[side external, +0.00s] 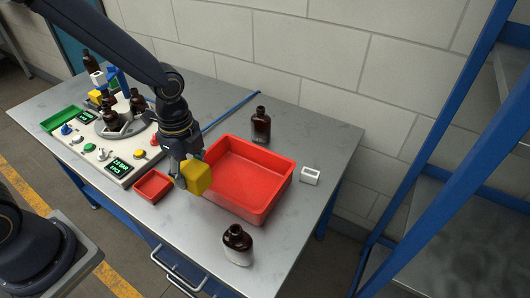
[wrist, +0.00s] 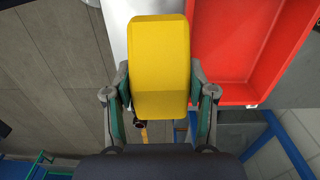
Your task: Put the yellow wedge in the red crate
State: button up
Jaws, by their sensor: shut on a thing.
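My gripper (side external: 180,180) is shut on the yellow wedge (side external: 196,177). The wedge also shows in the wrist view (wrist: 160,65), between the two fingers. In the side view it appears at the left edge of the large red crate (side external: 262,208). In the wrist view the crate (wrist: 225,92) lies to the right of the wedge. The crate's visible floor is bare. I cannot tell exactly how high the wedge is above the table.
A small red tray (side external: 153,186) lies left of the gripper. One brown bottle (side external: 261,125) stands behind the crate, another (side external: 237,245) in front. A white block (side external: 311,176) lies right of the crate. A control panel (side external: 105,155) with bottles fills the table's left side.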

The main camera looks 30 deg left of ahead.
jog(key=w+d+f, duration=0.1)
jog(key=w+f, duration=0.1)
jog(key=w, duration=0.2)
jog(key=w+d+f, duration=0.1)
jog(key=w+f, duration=0.2)
jog(key=w, duration=0.1)
jog(key=w+d+f, duration=0.1)
jog(key=w+f, duration=0.2)
jog(key=w, duration=0.1)
jog(key=shift+w+d+f, duration=0.15)
jog(key=shift+w, duration=0.15)
jog(key=shift+w+d+f, duration=0.15)
jog(key=shift+w+f, duration=0.45)
jog(key=shift+f, duration=1.6)
jog(key=o, duration=1.4)
jog(key=shift+f, duration=0.15)
